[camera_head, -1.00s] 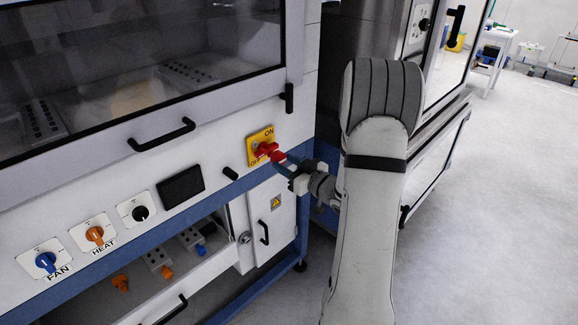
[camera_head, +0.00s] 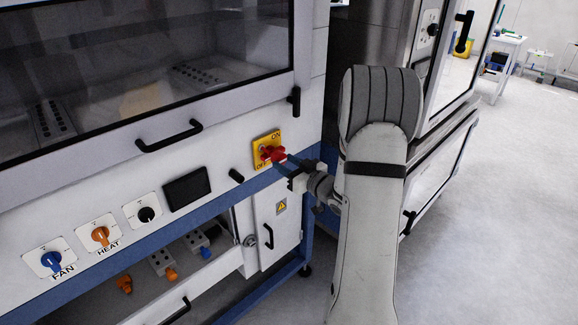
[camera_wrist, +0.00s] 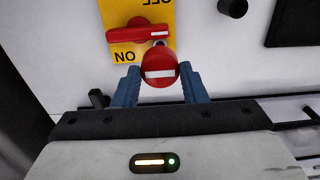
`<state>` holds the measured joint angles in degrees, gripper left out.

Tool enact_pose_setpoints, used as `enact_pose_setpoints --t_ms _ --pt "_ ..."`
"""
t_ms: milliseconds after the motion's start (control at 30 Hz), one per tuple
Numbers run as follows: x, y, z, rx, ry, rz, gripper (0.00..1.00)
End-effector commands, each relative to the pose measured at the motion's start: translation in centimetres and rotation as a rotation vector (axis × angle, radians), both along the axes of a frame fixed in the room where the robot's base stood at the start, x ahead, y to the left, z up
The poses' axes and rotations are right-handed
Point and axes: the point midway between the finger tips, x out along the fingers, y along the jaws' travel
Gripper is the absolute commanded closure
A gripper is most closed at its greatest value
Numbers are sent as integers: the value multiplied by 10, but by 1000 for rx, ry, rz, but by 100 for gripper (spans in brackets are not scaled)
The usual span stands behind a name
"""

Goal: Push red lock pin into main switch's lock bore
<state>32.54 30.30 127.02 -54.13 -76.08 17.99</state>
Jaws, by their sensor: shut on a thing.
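The main switch shows in the head view as a yellow plate (camera_head: 259,143), marked ON and OFF, with a red handle (camera_head: 266,150). In the wrist view the plate (camera_wrist: 122,52) appears upside down, with the red handle (camera_wrist: 135,31) lying across it. My gripper (camera_wrist: 160,80) is shut on the red lock pin (camera_wrist: 160,62), whose round red head with a white stripe sits between the blue fingers. The pin head overlaps the plate edge beside the handle. The pin's shaft and the lock bore are hidden behind the head, so I cannot tell whether the shaft is inside.
A black handle knob (camera_head: 236,175) and dark display (camera_head: 187,188) are left of the switch. FAN (camera_head: 51,260) and HEAT (camera_head: 100,235) knobs are farther left. A cabinet door (camera_head: 275,228) is below. Open floor (camera_head: 480,250) lies to the right.

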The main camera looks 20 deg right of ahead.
Motion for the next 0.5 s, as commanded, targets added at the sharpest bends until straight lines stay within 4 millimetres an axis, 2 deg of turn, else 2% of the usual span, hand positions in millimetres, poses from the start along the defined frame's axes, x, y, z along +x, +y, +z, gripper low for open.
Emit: enact_pose_setpoints --t_ms 467,500 --pt "11 4 0 0 0 -1 89" --pt "11 4 0 0 0 -1 60"
